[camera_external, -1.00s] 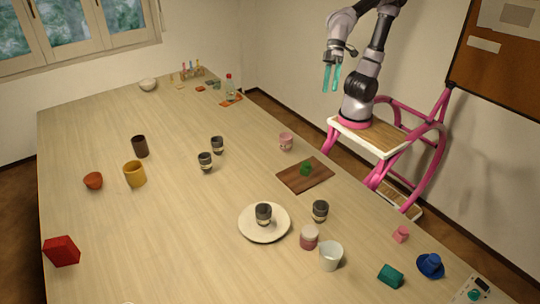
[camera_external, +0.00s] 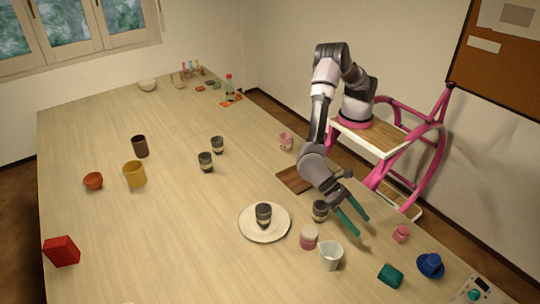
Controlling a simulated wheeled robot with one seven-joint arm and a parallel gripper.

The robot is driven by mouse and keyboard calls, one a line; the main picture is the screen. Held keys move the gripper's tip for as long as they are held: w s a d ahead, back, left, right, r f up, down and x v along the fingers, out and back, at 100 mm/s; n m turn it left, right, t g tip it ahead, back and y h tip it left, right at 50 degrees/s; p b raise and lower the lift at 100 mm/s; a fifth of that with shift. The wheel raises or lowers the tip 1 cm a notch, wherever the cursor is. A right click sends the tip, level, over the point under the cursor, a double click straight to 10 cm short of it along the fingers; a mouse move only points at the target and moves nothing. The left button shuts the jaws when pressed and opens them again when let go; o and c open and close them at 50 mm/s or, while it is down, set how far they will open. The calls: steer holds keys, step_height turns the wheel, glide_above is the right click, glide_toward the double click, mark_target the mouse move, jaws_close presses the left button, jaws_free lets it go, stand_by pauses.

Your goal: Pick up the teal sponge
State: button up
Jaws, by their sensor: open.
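The teal sponge (camera_external: 391,276) lies on the table near the front right, with nothing on it. My gripper (camera_external: 363,226) has teal fingers, is open and empty, and hangs over the right edge area of the table. It is above and up-picture from the sponge, clearly apart from it. My arm hides part of the dark wooden board and the green item seen on it earlier.
A white cup (camera_external: 330,257), a pink-and-white jar (camera_external: 309,237) and a dark cup (camera_external: 320,211) stand left of my gripper. A pink object (camera_external: 401,234) and a blue hat-shaped object (camera_external: 430,265) lie to the right. A plate (camera_external: 247,231) bears another dark cup.

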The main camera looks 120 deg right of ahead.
mark_target(390, 272)
steer(key=a+f+m, duration=0.1)
steer(key=a+f, duration=0.1)
steer(key=a+f+y, duration=0.1)
steer(key=f, duration=0.2)
steer(key=a+f+m, duration=0.1)
steer(key=a+f, duration=0.1)
steer(key=f, duration=0.1)
steer(key=shift+s+a+f+m+g, duration=0.1)
steer(key=shift+a+f+m+g, duration=0.15)
steer(key=shift+a+m+g, duration=0.1)
steer(key=x, duration=0.5)
steer(key=shift+a, duration=0.2)
steer(key=x, duration=0.5)
steer(key=shift+w+a+r, duration=0.2)
steer(key=shift+a+r, duration=0.05)
steer(key=shift+r, duration=0.1)
steer(key=c, duration=1.4)
